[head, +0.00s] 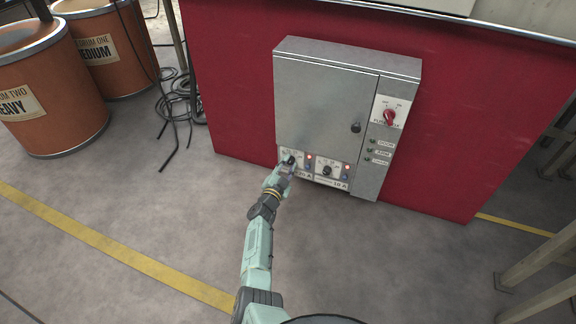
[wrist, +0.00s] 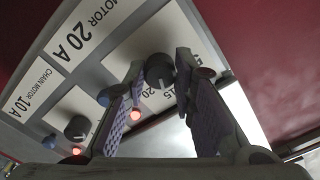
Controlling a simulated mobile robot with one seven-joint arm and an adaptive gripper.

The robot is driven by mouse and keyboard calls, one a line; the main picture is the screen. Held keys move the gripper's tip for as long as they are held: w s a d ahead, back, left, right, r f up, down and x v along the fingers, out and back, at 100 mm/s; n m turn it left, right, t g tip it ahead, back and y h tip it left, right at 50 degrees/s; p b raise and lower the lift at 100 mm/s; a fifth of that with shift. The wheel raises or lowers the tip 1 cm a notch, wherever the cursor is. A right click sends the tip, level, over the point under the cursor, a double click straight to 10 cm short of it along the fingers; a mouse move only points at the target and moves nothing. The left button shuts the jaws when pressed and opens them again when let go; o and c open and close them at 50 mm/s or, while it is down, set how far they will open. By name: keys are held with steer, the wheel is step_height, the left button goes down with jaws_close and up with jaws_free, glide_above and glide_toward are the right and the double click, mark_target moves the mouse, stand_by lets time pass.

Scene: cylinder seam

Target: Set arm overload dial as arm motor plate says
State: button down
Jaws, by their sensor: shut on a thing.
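In the head view my gripper (head: 286,166) is at the lower left of the grey control cabinet (head: 325,95). It is shut on the left dial there. In the wrist view my gripper (wrist: 159,68) has its two fingertips on either side of this black dial (wrist: 158,72). The plate beside it (wrist: 85,35) reads "MOTOR 20 A", its first word cut off. Scale numbers 15 and 20 show near the dial; its pointer setting is unclear. The second dial (wrist: 75,127) belongs to the plate "CHAIN MOTOR 10 A" (wrist: 32,88) and is also in the head view (head: 327,171).
A red lamp (wrist: 135,115) and a blue button (wrist: 103,99) sit beside the held dial. A red rotary switch (head: 390,116) is on the cabinet's right. Orange drums (head: 50,95) and black cables (head: 178,105) lie left. The floor in front is clear.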

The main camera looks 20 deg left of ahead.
steer(key=c, duration=1.3)
jaws_free()
steer(key=shift+c, duration=0.2)
